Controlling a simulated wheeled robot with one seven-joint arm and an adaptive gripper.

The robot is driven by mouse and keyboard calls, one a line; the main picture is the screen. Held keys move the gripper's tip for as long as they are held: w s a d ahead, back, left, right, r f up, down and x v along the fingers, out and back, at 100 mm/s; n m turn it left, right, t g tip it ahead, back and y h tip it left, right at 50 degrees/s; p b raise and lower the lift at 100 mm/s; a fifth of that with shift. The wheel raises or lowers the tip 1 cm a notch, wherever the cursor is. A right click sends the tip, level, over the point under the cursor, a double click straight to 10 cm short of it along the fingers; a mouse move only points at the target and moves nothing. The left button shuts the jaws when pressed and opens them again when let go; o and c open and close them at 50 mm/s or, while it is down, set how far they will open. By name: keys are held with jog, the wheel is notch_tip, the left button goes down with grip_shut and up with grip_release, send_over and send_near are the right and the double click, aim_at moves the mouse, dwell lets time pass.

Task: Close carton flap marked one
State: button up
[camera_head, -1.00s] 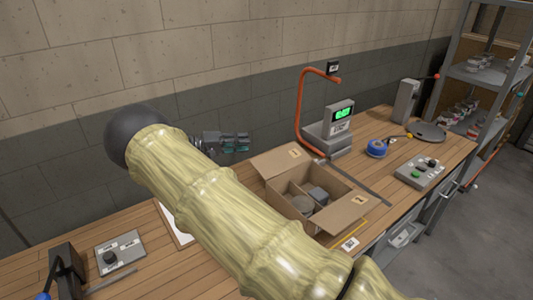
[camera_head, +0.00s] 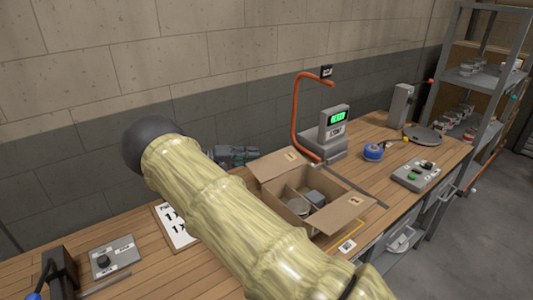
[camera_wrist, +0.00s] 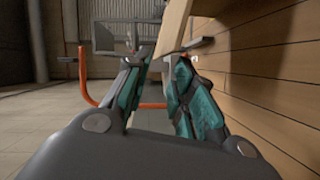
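The open carton (camera_head: 337,213) stands on the bench, with grey and round items inside. One flap (camera_head: 278,166) stands out at its back left and another (camera_head: 338,214) at its front right. Both carry small labels; I cannot read surely which is one. My gripper (camera_head: 238,155) is just left of the back-left flap, partly hidden by my arm. In the wrist view, its teal fingertips (camera_wrist: 158,72) are apart with a narrow gap. A tan panel (camera_wrist: 174,30), seemingly a carton flap, shows just beyond them; contact is unclear.
A scale with a green display (camera_head: 337,118) and an orange bent tube (camera_head: 297,112) stand behind the carton. A blue roll (camera_head: 373,151) and a button box (camera_head: 416,174) lie to the right. A printed sheet (camera_head: 170,228) and a knob box (camera_head: 115,256) are at left.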

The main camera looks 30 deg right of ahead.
aim_at(277, 163)
jog(key=p+x, duration=0.2)
jog(key=x, duration=0.4)
jog(key=shift+r, duration=0.15)
jog(key=shift+s, duration=0.1)
jog(key=shift+c, duration=0.2)
grip_shut()
